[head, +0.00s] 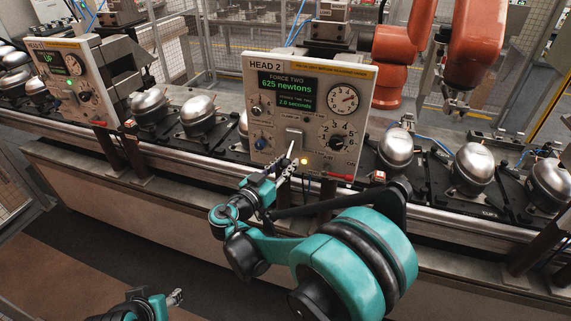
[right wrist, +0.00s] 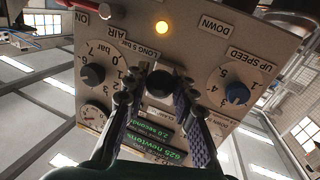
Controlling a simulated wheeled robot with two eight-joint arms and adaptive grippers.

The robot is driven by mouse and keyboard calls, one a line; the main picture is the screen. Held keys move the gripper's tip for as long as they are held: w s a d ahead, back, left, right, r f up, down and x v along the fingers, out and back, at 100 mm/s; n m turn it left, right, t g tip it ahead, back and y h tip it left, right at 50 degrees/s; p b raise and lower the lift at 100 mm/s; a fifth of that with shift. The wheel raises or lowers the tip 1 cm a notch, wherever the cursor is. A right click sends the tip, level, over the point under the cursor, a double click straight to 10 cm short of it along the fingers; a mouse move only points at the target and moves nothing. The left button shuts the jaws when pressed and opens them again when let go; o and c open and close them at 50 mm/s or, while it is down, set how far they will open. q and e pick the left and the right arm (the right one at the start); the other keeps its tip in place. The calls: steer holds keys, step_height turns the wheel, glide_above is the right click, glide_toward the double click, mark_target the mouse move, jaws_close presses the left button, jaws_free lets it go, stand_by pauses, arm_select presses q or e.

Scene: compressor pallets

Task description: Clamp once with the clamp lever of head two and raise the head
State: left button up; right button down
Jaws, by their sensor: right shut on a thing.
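The HEAD 2 panel (head: 310,110) stands in the middle of the head view. Its green display (head: 287,89) reads force two, 625 newtons, and 2.0 seconds. The clamp lever (head: 291,149) sticks out low on the panel, left of a lit amber lamp (head: 304,161). My right gripper (head: 284,172) is at the lever. In the right wrist view its fingers (right wrist: 158,90) are closed on the lever's black round end (right wrist: 158,83), with the panel upside down and the amber lamp (right wrist: 162,28) lit. My left gripper (head: 175,298) is low at the left, away from the panel; its finger gap is unclear.
The HEAD 1 panel (head: 75,80), showing UP, stands at the left. Steel compressors (head: 474,165) sit on black pallets along the conveyor. A blue knob (head: 260,143) and a red-ended lever (head: 340,177) are near my right gripper. An orange robot arm (head: 473,50) stands behind.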

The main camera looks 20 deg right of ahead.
mark_target(285, 161)
step_height(285, 161, up, 6)
steer(key=g+y+p, duration=0.2)
steer(key=g+p, duration=0.1)
steer(key=p, duration=0.3)
steer(key=n+g+y+p, duration=0.1)
steer(key=g+y+p, duration=0.1)
steer(key=p, duration=0.5)
steer(key=shift+s+n+g+y, duration=0.15)
steer(key=shift+n+g+y, duration=0.2)
steer(key=shift+y, duration=0.35)
steer(key=shift+w+r+g+y+p, duration=0.2)
steer(key=shift+r+g+y+p, duration=0.45)
steer(key=shift+g+p, duration=0.5)
steer(key=shift+f, duration=0.1)
steer(key=c, duration=1.2)
jaws_free()
steer(key=shift+d, duration=0.1)
steer(key=v, duration=1.2)
steer(key=shift+d, duration=0.1)
